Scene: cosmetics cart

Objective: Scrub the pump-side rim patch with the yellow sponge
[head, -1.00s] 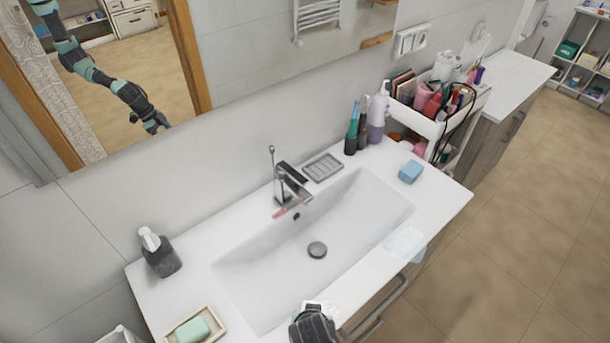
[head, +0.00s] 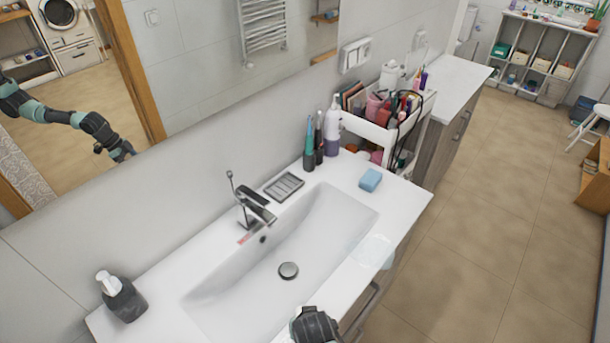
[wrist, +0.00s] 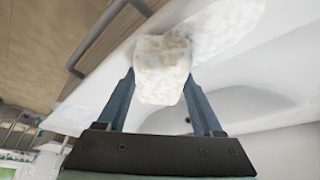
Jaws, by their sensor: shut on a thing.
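My gripper (head: 315,318) is at the front rim of the white sink (head: 205,295), near the bottom edge of the head view. In the wrist view my gripper (wrist: 165,95) is shut on a pale, yellowish-white mottled block, the sponge (wrist: 162,68). A whitish, speckled patch (wrist: 230,24) lies on the rim just past the sponge; I cannot tell whether they touch. In the head view a faint whitish patch (head: 372,251) shows on the front rim to the right. A dark pump bottle (head: 122,299) with a white top stands at the left.
A blue block (head: 370,180) sits on the right rim. A faucet (head: 256,206), a reddish mark (head: 247,238) and a grey soap tray (head: 285,187) are at the back. Bottles (head: 332,132) and a filled cart (head: 395,130) stand at the right. The basin is clear.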

